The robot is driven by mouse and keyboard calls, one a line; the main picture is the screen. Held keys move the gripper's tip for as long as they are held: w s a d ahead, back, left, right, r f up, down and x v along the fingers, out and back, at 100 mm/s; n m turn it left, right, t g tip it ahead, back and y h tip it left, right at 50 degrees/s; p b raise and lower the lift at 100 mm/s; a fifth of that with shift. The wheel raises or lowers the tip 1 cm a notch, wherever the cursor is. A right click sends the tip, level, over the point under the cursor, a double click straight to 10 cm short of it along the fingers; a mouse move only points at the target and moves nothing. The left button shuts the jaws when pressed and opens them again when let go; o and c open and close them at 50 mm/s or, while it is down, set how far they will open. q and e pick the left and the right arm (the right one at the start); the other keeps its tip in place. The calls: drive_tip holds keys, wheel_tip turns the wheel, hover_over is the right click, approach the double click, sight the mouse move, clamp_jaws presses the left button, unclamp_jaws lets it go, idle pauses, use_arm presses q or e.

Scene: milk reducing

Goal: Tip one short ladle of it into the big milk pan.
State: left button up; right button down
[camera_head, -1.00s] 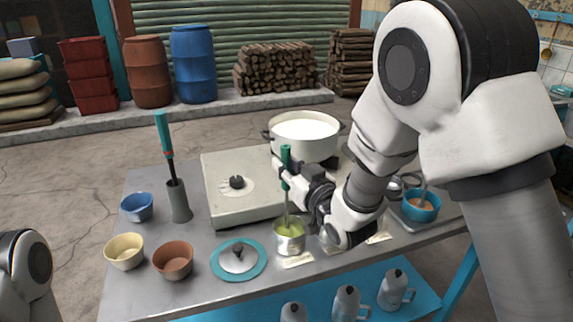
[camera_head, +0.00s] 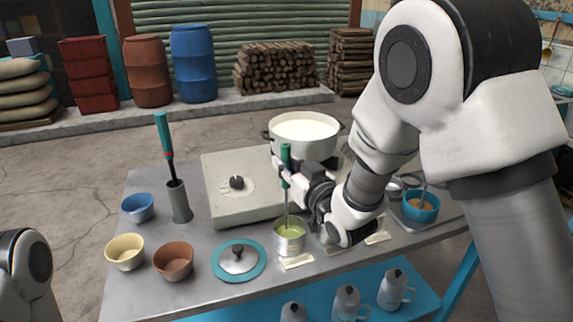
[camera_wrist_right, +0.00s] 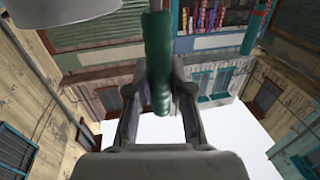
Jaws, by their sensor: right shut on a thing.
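The big milk pan (camera_head: 305,128), a pale pot full of white milk, stands on the stove at the back of the table. My right gripper (camera_head: 285,176) is shut on the green handle of a ladle (camera_head: 286,153), which stands upright with its lower end in a small metal tin (camera_head: 290,243) of green contents. The handle also shows between the fingers in the right wrist view (camera_wrist_right: 158,70). The ladle's bowl is hidden in the tin. Of my left arm, only a part shows at the lower left; its gripper is out of view.
A blue bowl (camera_head: 138,207), a cream bowl (camera_head: 125,251) and a brown bowl (camera_head: 174,260) stand at the left. A teal-rimmed lid (camera_head: 238,262) lies left of the tin. A tall holder (camera_head: 180,203) holds a green-handled tool. A blue pot (camera_head: 421,206) stands right.

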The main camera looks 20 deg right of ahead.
sight(285, 146)
drive_tip(key=shift+r+p, duration=2.55)
drive_tip(key=shift+r, duration=1.2)
drive_tip(key=shift+f, duration=0.1)
drive_tip(key=shift+a, duration=0.15)
drive_tip(key=shift+s+a+n+b, duration=0.2)
drive_tip(key=shift+a+n, duration=0.3)
drive_tip(key=shift+a, duration=0.2)
drive_tip(key=shift+s+a+n+b, duration=0.25)
drive_tip(key=shift+a+n, duration=0.25)
drive_tip(key=shift+a, duration=0.25)
drive_tip(key=shift+s+a+n+b, duration=0.2)
drive_tip(key=shift+a+n, duration=0.3)
drive_tip(key=shift+a, duration=0.2)
drive_tip(key=shift+w+d, duration=0.1)
